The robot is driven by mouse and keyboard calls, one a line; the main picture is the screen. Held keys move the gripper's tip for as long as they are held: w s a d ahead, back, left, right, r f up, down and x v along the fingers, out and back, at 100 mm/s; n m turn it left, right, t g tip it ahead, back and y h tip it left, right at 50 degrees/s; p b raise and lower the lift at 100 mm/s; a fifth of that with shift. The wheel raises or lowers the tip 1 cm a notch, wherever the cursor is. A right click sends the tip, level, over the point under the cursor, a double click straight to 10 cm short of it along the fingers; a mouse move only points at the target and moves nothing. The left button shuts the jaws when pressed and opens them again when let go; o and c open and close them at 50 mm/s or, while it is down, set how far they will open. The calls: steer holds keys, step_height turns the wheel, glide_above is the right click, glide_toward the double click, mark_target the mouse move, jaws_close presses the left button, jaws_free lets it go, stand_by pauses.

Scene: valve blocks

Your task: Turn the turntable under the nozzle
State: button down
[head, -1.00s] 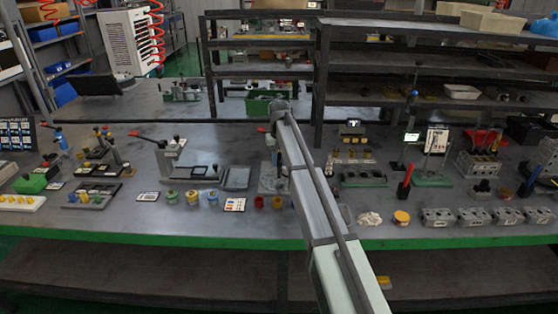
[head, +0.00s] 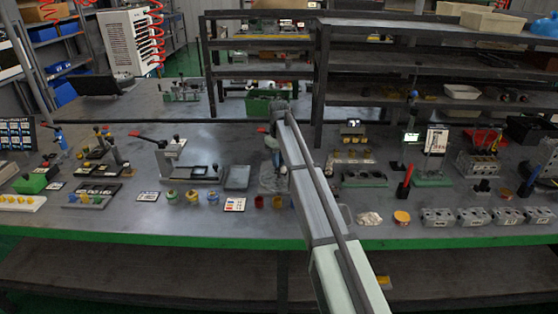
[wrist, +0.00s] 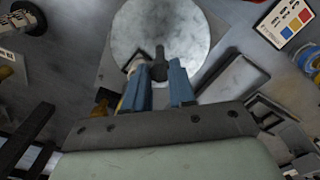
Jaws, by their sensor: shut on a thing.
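The turntable is a round pale, mottled grey disc (wrist: 150,28) on a square grey plate, at the top of the wrist view. In the head view the turntable (head: 271,181) is at mid-table, partly hidden by my arm. A dark upright peg (wrist: 159,64) stands at the disc's near edge. My gripper (wrist: 160,76) has its two blue fingers on either side of this peg and is shut on it. It also shows in the head view (head: 272,150), low over the plate. A pale piece touches or overlaps the left finger. I cannot clearly make out the nozzle.
A dark grey pad (head: 237,177) and a card with coloured squares (head: 235,204) lie left of the turntable. Red and orange cups (head: 259,202) stand in front. A block fixture (head: 352,160) stands to the right. Shelves (head: 420,60) rise behind.

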steer(key=shift+w+n, duration=0.1)
steer(key=shift+n, duration=1.3)
steer(key=c, duration=1.2)
jaws_free()
steer(key=shift+r, duration=0.1)
step_height(320, 180, up, 14)
steer(key=shift+f, duration=0.15)
steer(key=shift+d, duration=0.1)
